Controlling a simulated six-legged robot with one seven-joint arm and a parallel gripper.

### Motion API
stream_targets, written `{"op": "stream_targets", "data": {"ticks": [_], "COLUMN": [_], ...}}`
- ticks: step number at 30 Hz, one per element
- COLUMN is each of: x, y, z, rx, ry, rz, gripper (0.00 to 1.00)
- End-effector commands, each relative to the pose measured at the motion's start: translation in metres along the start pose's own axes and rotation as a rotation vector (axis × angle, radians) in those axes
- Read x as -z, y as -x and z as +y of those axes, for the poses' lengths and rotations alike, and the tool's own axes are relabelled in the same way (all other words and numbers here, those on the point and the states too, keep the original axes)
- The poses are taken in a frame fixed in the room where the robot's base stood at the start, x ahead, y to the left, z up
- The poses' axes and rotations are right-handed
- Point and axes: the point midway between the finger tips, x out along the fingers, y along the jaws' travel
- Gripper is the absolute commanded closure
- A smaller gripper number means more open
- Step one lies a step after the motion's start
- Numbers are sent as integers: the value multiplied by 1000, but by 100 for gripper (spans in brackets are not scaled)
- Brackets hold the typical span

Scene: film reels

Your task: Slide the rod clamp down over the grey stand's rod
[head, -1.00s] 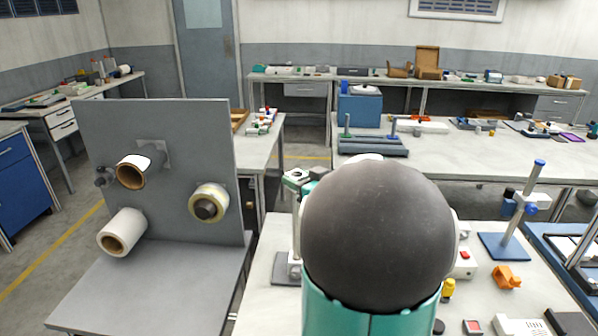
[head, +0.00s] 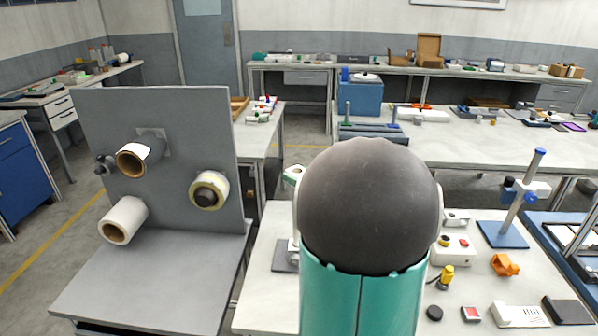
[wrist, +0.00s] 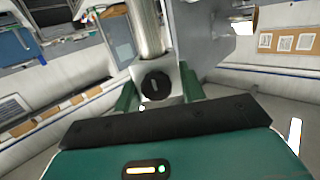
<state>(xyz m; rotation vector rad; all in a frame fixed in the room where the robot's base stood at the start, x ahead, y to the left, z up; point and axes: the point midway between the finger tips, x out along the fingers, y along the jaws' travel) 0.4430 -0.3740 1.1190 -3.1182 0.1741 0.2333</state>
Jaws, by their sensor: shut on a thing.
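The rod clamp (wrist: 141,76) is a pale grey block with a black round knob, seen in the wrist view. My gripper (wrist: 158,95) is shut on it, one green finger on each side. A shiny metal rod (wrist: 148,28) meets the clamp's edge and runs to the top of the picture. I cannot tell whether the rod passes into the clamp or lies just behind it. In the head view, the grey stand's base (head: 284,257) shows on the near table, left of my arm. My dark round joint and teal link hide most of the stand and clamp there.
A grey panel with film reels (head: 90,110) stands left of the near table. On the table's right are a blue-based stand (head: 503,236), an orange part (head: 505,265), a yellow part (head: 446,273) and a white control box (head: 462,254). A long bench lies behind.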

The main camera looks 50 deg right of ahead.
Motion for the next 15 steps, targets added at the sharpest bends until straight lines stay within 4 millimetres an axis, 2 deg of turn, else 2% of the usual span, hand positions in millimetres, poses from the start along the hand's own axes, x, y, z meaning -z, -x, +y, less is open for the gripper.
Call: {"op": "stream_targets", "data": {"ticks": [15], "x": [-23], "y": [-3], "z": [0], "rx": [0], "ry": [-1], "rz": [-1], "gripper": [87]}}
